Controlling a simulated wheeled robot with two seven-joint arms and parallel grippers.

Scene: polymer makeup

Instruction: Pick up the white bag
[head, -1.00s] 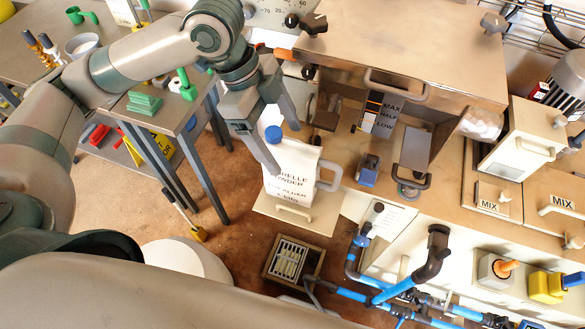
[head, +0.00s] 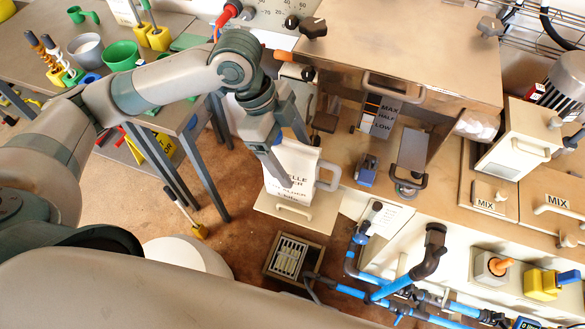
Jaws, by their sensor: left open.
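The container's cap is hidden behind the gripper. I cannot tell whether the fingers touch it. My right gripper is not in view.
The machine housing (head: 400,45) stands close right of my gripper. A metal table (head: 175,112) with green cups (head: 121,56) and tools is at the left. A floor drain (head: 291,257) and blue pipes (head: 400,285) lie in front of the ledge.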

